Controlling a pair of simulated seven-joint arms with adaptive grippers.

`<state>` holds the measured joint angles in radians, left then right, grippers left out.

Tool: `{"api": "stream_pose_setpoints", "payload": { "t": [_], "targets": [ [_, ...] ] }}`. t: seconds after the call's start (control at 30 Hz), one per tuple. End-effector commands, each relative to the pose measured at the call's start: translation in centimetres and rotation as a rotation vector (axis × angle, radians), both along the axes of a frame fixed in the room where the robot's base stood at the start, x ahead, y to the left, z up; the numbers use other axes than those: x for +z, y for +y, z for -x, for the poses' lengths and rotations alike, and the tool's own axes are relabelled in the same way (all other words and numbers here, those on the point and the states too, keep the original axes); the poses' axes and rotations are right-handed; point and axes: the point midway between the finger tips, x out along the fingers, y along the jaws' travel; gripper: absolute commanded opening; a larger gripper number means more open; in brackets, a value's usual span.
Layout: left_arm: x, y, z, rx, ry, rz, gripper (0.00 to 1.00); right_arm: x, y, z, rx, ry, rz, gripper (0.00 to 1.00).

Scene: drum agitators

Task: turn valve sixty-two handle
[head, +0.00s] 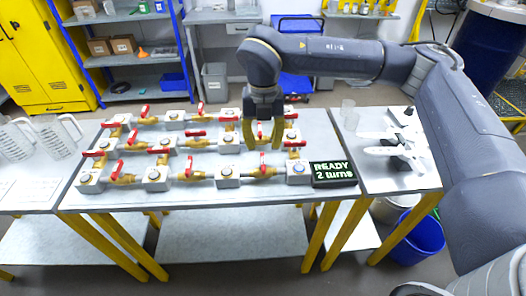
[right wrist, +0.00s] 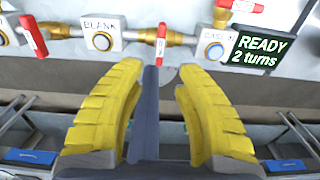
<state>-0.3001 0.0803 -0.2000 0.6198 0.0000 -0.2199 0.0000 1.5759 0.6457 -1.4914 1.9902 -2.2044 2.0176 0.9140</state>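Several brass valves with red handles stand in rows on the grey table; no valve number is readable, so I cannot tell which is sixty-two. My right gripper (head: 263,142) hangs fingers down over the right part of the rows. In the right wrist view its two yellow fingers (right wrist: 157,85) are apart with nothing between them. A red handle (right wrist: 161,44) stands upright just beyond the fingertips, on a brass valve between a box marked BLANK (right wrist: 102,36) and a box with a blue button (right wrist: 215,46). The fingers appear clear of this handle. My left gripper is not in view.
A black display (head: 333,174) reading "READY 2 turns" sits at the table's front right corner. Clear jugs (head: 58,137) stand on the left table. Neighbouring red handles crowd the rows.

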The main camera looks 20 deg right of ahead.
Motion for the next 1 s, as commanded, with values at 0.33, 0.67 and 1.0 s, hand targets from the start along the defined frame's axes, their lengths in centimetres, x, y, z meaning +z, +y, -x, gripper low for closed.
{"api": "stream_pose_setpoints", "payload": {
  "t": [0.33, 0.67, 1.0],
  "targets": [
    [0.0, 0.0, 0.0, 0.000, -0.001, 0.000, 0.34, 3.0, 0.0, 0.0, 0.000, 0.000, 0.000, 0.34],
    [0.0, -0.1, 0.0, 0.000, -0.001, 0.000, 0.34, 3.2, 0.0, 0.0, 0.000, 0.000, 0.000, 0.34],
    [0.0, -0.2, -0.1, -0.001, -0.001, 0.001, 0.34, 3.2, 0.0, 0.0, 0.000, 0.000, 0.000, 0.34]
  ]
}}
